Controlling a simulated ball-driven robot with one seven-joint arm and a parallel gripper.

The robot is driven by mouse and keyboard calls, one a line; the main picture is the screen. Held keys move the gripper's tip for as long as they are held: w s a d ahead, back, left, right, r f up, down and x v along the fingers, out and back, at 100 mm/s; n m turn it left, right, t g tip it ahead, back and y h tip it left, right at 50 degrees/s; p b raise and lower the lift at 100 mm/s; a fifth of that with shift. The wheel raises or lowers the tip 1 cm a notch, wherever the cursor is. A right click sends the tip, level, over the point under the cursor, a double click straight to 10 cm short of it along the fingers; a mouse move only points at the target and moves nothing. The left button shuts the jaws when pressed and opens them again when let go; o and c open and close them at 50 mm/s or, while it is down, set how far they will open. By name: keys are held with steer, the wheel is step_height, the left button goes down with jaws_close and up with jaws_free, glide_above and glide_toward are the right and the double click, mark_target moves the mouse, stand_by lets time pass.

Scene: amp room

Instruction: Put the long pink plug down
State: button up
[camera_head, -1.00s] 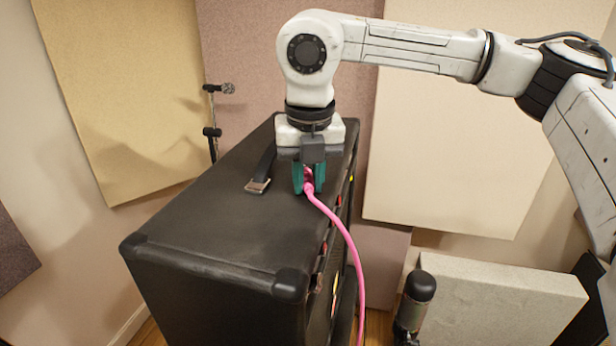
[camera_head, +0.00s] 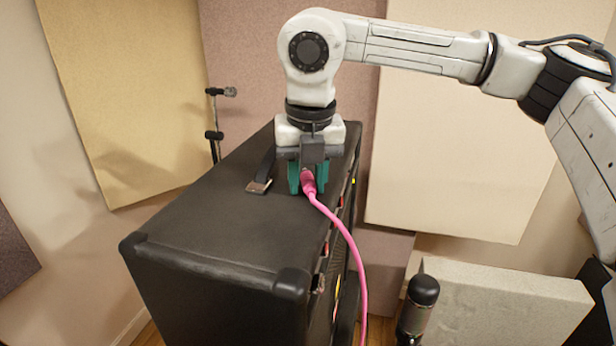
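The long pink plug (camera_head: 308,181) is at the right edge of the black amplifier's top (camera_head: 215,220), between the green fingers of my gripper (camera_head: 308,183). Its pink cable runs down over the amplifier's front side. The fingers stand apart on either side of the plug, and the gripper looks open. The fingertips are low, close to the amplifier's top. The plug seems to lie on that top, but its underside is hidden.
A strap handle with a metal end (camera_head: 259,185) is on the amplifier top, left of my gripper. A microphone stand (camera_head: 214,134) is behind it. A dark cylindrical microphone (camera_head: 418,305) stands at lower right. The near amplifier top is clear.

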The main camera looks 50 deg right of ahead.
steer(key=shift+s+d+f+g, duration=0.1)
steer(key=shift+s+f+g, duration=0.25)
steer(key=shift+f, duration=0.35)
steer(key=shift+r+p, duration=0.5)
steer(key=shift+p, duration=0.35)
steer(key=shift+w+r, duration=0.1)
steer(key=shift+r, duration=0.25)
step_height(320, 180, up, 12)
steer(key=s+a+b, duration=0.1)
steer(key=shift+f+b, duration=0.15)
steer(key=shift+b, duration=0.25)
steer(key=shift+a, duration=0.1)
